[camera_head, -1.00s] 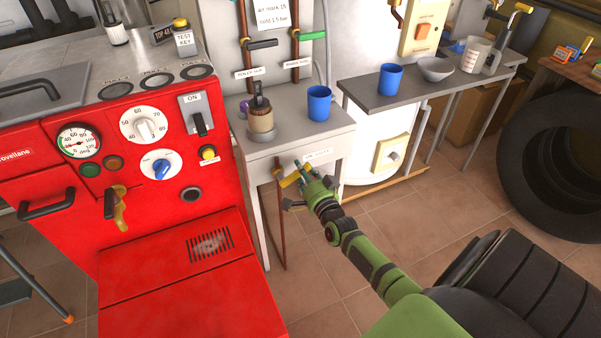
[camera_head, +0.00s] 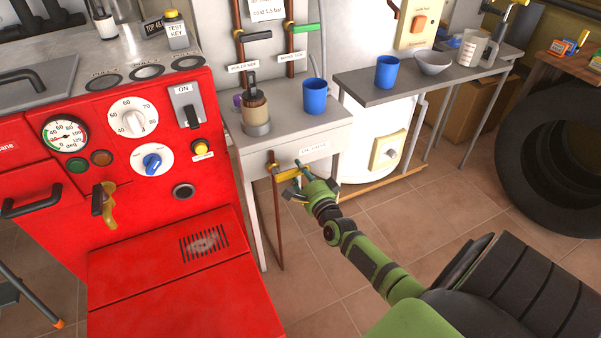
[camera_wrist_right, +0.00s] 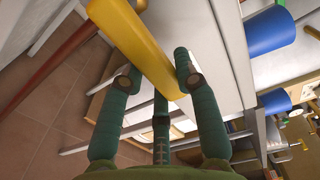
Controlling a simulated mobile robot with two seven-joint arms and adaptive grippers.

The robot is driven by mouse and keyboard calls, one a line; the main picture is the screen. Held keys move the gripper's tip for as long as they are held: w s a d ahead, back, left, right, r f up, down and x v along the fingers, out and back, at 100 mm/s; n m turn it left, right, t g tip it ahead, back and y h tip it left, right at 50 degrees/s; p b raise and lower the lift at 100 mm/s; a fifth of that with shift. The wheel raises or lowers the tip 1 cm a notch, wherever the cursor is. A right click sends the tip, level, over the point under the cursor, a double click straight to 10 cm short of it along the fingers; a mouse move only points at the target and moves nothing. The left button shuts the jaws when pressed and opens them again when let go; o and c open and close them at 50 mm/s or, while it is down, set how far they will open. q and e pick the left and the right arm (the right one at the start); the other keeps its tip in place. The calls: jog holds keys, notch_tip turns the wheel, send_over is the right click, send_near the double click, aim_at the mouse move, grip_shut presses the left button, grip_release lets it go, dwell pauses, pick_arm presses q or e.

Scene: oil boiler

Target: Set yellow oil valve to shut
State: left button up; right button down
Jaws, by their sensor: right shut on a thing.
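The yellow oil valve handle (camera_head: 286,174) sits on a copper pipe under the small grey table, below a white label. The fingers partly hide the handle's end. My left gripper is not in view.
The red boiler (camera_head: 150,190) with dials and switches stands left of the valve. The grey table (camera_head: 315,125) above it bears a blue mug (camera_head: 315,96) and a brown canister (camera_head: 255,112). A tyre (camera_head: 555,165) stands far right. Tiled floor is open below the arm.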

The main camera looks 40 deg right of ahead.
jog(key=c, duration=0.9)
grip_release()
jog(key=shift+s, duration=0.2)
jog(key=v, duration=1.1)
jog(key=shift+s+a, duration=0.2)
jog(key=shift+s, duration=0.1)
